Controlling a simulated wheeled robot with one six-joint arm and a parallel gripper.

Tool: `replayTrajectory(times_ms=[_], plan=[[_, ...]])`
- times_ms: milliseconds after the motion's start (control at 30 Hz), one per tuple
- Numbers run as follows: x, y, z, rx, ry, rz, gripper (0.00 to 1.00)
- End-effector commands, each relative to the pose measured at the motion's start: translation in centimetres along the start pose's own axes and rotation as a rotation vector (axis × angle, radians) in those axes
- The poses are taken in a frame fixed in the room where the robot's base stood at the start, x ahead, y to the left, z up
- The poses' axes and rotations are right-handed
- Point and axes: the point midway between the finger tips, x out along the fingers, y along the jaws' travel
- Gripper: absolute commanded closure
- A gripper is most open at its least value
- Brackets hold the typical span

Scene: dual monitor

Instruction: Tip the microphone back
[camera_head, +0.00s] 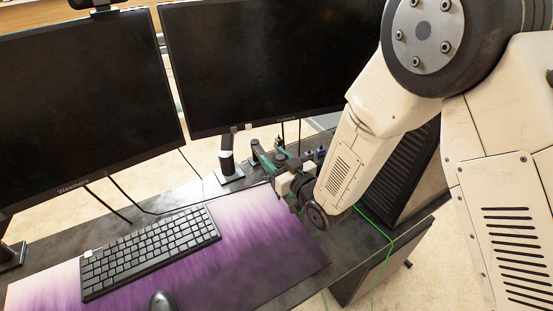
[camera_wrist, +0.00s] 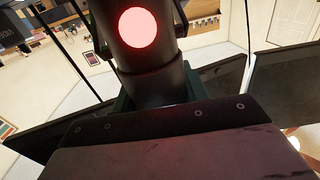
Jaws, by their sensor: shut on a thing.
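The microphone (camera_wrist: 150,85) is a thick black cylinder in the wrist view, rising close in front of the camera, with a glowing pink-red disc on its upper part. Green finger parts show on both sides of its lower part, and my gripper is shut on it. Its foot is hidden behind my dark gripper housing. The microphone is hard to pick out there among the fingers.
Two dark monitors, left (camera_head: 85,95) and right (camera_head: 265,60), stand along the back. A keyboard (camera_head: 150,250) and mouse (camera_head: 162,301) lie on the purple desk mat (camera_head: 255,245). A black computer case (camera_head: 400,180) stands right of my forearm, with a green cable (camera_head: 385,250) near it.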

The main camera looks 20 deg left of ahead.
Motion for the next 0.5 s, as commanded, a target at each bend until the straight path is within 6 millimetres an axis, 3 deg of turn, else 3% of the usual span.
replayTrajectory(times_ms=[500], plan=[[1.4,0.3,0.6,0.049,-0.276,0.0,0.79]])
